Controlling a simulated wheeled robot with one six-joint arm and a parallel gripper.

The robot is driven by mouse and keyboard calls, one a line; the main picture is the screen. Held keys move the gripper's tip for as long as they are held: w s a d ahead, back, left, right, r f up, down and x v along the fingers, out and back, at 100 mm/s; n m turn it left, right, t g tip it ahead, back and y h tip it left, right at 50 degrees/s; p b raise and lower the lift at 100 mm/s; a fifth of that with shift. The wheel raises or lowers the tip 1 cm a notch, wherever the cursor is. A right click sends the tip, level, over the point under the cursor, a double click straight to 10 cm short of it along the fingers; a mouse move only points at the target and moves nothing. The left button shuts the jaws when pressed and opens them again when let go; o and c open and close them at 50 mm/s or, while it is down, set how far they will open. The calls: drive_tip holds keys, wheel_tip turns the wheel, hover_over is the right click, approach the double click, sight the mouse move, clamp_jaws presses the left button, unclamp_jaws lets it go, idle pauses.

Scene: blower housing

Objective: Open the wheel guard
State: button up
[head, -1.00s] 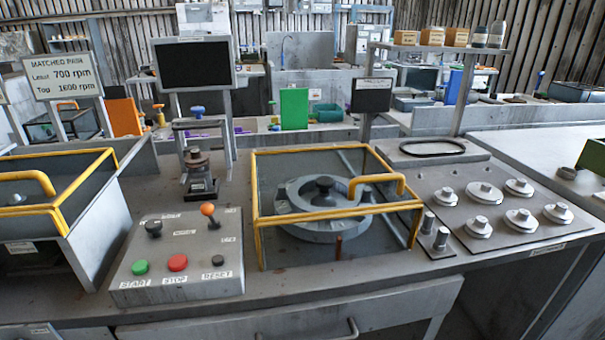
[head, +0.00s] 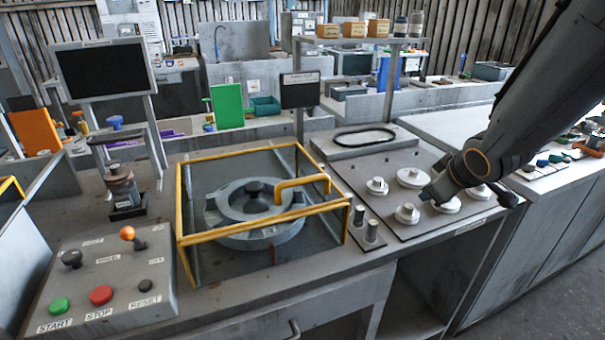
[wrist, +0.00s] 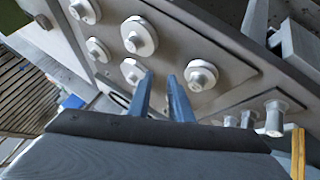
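The wheel guard (head: 185,205) is a yellow-framed clear cover on the bench in the middle of the head view, lying closed over a round grey wheel (head: 240,232). Its bent yellow handle (head: 300,184) is on the top at the right. My gripper (head: 432,190) is right of the guard, low over the plate of round weights, and touches nothing of the guard. In the wrist view my gripper (wrist: 160,76) shows two blue fingers apart with nothing between them. A yellow bar, likely the guard's frame (wrist: 298,150), shows at the lower right there.
A plate (head: 385,165) with several round knobbed weights (head: 407,213) lies beneath my gripper. Two short posts (head: 372,232) stand between it and the guard. A control box (head: 105,275) with buttons sits left of the guard, and a monitor (head: 103,68) stands behind. Space above the guard is clear.

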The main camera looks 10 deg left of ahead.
drive_tip(key=w+a+r+n+t+y, duration=0.1)
drive_tip(key=w+a+r+n+y, duration=0.4)
drive_tip(key=a+n, duration=0.15)
drive_tip(key=n+g+y+p, duration=0.3)
drive_tip(key=n+g+y, duration=0.6)
drive_tip(key=n+g, duration=0.6)
approach(315, 179)
drive_tip(key=s+n+t, duration=0.2)
drive_tip(key=shift+m, duration=0.25)
drive_tip(key=p+x, duration=0.1)
drive_tip(key=x, duration=0.3)
drive_tip(key=p+x, duration=0.1)
drive_tip(key=x, duration=0.2)
drive_tip(key=p+x, duration=0.1)
drive_tip(key=x, duration=0.3)
drive_tip(key=shift+w+a+r, duration=0.15)
drive_tip(key=shift+w+a, duration=0.15)
drive_tip(key=shift+a, duration=0.2)
drive_tip(key=shift+d, duration=0.1)
clamp_jaws()
